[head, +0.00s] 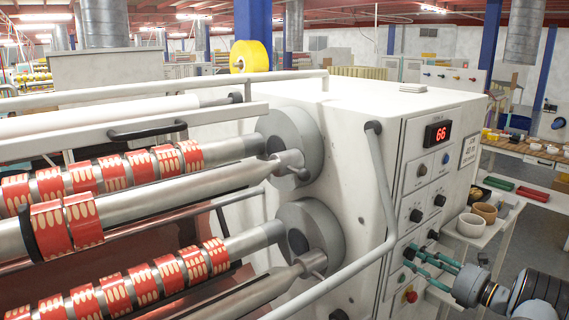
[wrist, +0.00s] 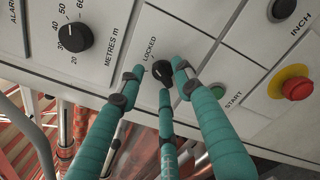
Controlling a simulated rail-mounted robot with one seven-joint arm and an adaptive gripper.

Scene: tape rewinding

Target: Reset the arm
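My gripper (wrist: 161,78) has three teal fingers with black joints and shows in the wrist view in front of the control panel. The fingers are spread around a small black knob (wrist: 162,71) labelled LOCKED. I see no firm grip on the knob, and cannot tell whether any fingertip touches it. In the head view, my gripper (head: 412,260) and my arm come in from the lower right, the fingers pointing at the lower part of the machine's panel.
A dial labelled METRES (wrist: 75,37), a green START button (wrist: 218,91) and a red stop button (wrist: 296,88) are close by. The machine (head: 340,130) has a red display (head: 440,134) reading 66. A grey bent rail (head: 381,185) and pots (head: 484,213) flank the panel.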

